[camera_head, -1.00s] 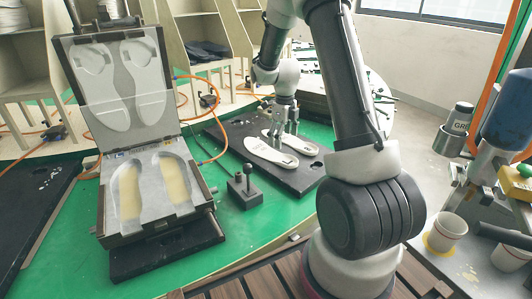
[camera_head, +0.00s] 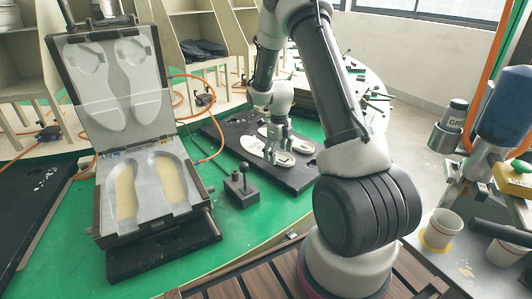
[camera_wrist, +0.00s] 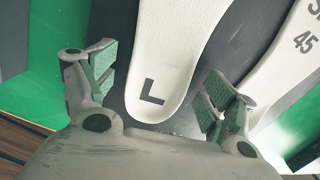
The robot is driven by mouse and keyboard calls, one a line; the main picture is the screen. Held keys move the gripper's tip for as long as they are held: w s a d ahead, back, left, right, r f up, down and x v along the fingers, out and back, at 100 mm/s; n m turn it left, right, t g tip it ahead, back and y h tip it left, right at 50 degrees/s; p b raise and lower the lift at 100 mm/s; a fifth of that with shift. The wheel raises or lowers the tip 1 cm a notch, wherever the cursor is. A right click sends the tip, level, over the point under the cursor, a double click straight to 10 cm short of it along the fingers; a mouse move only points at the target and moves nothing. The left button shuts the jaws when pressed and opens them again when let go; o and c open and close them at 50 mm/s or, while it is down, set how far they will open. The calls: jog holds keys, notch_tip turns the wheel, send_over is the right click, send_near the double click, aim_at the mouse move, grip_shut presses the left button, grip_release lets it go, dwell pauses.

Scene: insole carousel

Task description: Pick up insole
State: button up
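In the head view the near insole (camera_head: 252,147) and a second insole (camera_head: 303,147) lie side by side. The second insole (camera_wrist: 288,55) shows "45" at the right of the wrist view. My gripper (camera_wrist: 160,82) is open, with one green-padded finger on each side of the "L" insole's rounded end. The fingers look apart from it. In the head view my gripper (camera_head: 279,155) is low over the insoles and hides part of them.
An open mould case (camera_head: 105,222) with two foot-shaped hollows stands on the left. A black block with a knob (camera_head: 242,190) stands left of the plate. An orange hose (camera_head: 209,157) curves behind it. Cups (camera_head: 443,230) and a tool stand are at the right.

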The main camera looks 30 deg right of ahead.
jog(key=c, duration=0.8)
jog(key=shift+r, duration=0.1)
